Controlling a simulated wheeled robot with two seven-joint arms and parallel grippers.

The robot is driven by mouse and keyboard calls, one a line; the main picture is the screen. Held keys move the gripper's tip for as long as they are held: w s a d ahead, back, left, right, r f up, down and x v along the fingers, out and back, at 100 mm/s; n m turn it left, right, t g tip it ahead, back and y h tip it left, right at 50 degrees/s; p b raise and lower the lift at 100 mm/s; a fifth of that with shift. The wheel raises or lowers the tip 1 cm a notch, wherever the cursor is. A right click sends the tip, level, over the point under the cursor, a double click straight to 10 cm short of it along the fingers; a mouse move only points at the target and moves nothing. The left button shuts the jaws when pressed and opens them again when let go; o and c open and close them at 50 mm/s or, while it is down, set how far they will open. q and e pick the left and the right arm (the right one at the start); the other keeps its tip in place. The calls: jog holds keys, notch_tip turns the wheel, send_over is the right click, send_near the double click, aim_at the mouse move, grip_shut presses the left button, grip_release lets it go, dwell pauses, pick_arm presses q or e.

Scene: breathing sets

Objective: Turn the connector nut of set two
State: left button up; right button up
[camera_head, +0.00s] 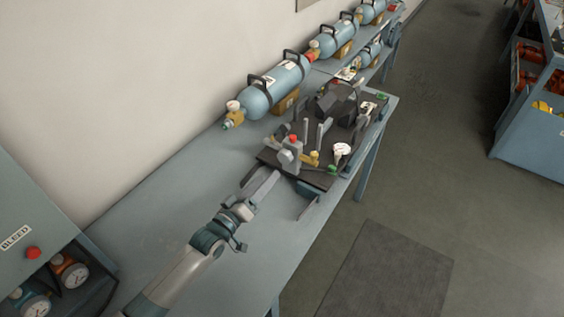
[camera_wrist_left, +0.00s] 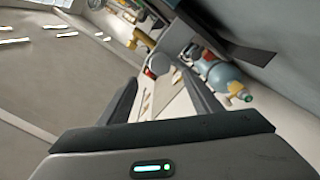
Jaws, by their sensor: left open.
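My left gripper (camera_head: 264,178) is open and empty at the near left end of a dark board (camera_head: 315,178) on the bench. Its two fingers also show in the left wrist view (camera_wrist_left: 163,85), spread apart. Just beyond the fingertips stands a grey fixture with a red top (camera_head: 293,140); grey and red parts show between the fingers in the wrist view (camera_wrist_left: 157,66). Brass fittings (camera_head: 312,157) and a white-faced gauge (camera_head: 341,150) sit beside it. I cannot tell which part is the connector nut or which set is number two. My right gripper is not in view.
A blue cylinder (camera_head: 272,88) with a brass valve lies behind the board, by the wall. More cylinders (camera_head: 336,38) lie farther back. A cabinet with gauges (camera_head: 70,272) stands at lower left. The bench (camera_head: 165,200) left of my arm is clear.

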aim_at(283, 160)
pick_arm(q)
jog(key=b+x, duration=0.2)
jog(key=x, duration=0.2)
jog(key=b+x, duration=0.2)
jog(key=x, duration=0.2)
jog(key=shift+w+d+f, duration=0.2)
jog(key=shift+w, duration=0.05)
jog(key=shift+x, duration=0.75)
jog(key=shift+r, duration=0.15)
jog(key=c, duration=1)
